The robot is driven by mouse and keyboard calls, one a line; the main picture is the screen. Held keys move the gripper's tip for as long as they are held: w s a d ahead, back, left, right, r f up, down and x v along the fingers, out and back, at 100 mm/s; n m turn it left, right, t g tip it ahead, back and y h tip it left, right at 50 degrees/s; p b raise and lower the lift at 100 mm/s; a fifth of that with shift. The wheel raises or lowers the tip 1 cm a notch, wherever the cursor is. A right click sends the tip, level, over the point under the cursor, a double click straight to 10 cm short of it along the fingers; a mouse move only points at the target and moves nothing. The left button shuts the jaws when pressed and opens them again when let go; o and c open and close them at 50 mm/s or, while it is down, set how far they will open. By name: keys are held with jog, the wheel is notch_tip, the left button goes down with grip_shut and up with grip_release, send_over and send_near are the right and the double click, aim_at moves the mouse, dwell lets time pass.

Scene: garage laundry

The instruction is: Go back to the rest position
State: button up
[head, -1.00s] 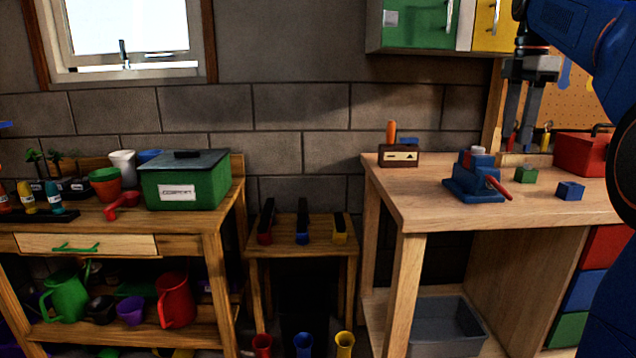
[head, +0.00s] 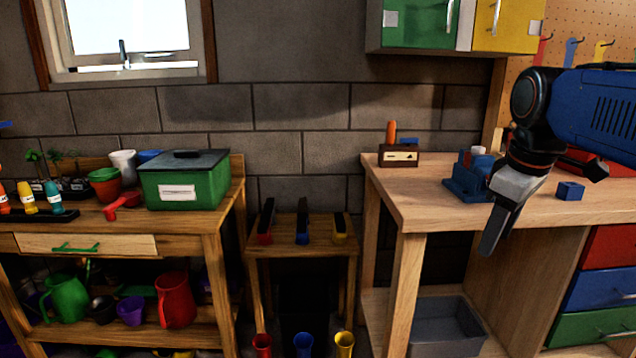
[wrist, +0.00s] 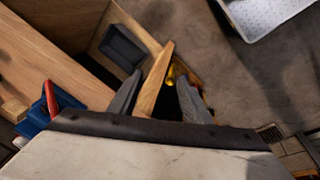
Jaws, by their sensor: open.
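My gripper (head: 492,244) hangs in front of the workbench (head: 425,205) at the right of the head view, pointing down and slightly left. In the wrist view its two fingers (wrist: 158,100) stand apart with nothing held between them; the bench leg shows beyond the gap. My blue arm reaches in from the right. A blue vise (head: 462,186) sits on the bench just behind my gripper and is partly hidden by it. A blue cube (head: 570,191) lies on the bench to the right of the gripper.
A grey bin (head: 445,325) stands on the bench's lower shelf. A small stool (head: 300,246) and a potting table with a green box (head: 186,182) stand to the left. Green and yellow cabinets (head: 455,25) hang above. Floor shows beyond the bench in the wrist view.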

jog(key=s+a+f+m+t, duration=0.1)
jog(key=s+a+f+m, duration=0.1)
jog(key=s+f, duration=0.4)
jog(key=s+a+f+m, duration=0.2)
jog(key=s+f+m, duration=0.3)
jog(key=f, duration=0.8)
jog(key=shift+s+f+t, duration=0.25)
jog(key=shift+s+t, duration=0.15)
jog(key=shift+s, duration=0.55)
